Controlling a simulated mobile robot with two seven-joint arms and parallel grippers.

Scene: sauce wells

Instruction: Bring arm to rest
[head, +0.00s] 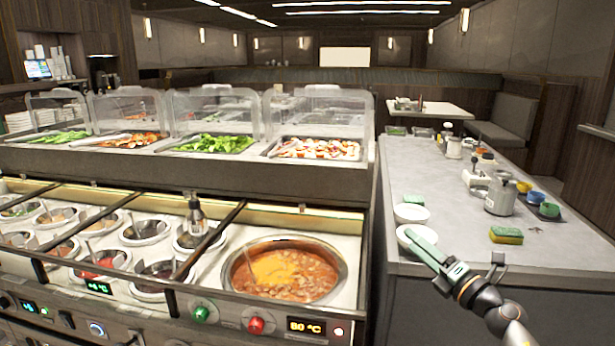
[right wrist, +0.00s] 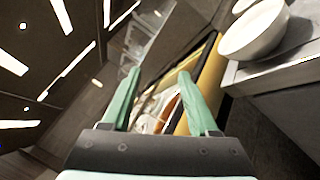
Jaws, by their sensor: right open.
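My right gripper (head: 410,237) reaches in from the lower right of the head view, its green fingers pointing up and left. In the head view it overlaps a white bowl (head: 405,231) at the counter's left edge. The right wrist view shows the two green fingers (right wrist: 160,74) spread apart with nothing between them. There the white bowl (right wrist: 255,28) lies off to the right, apart from the fingers. My left gripper is in neither view.
The grey counter (head: 455,210) carries a second white bowl (head: 411,213), a sponge (head: 506,235), a metal canister (head: 500,196) and small cups. To the left is the food bar with a large pot of red stew (head: 285,275) and several sauce wells. A dark gap separates bar and counter.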

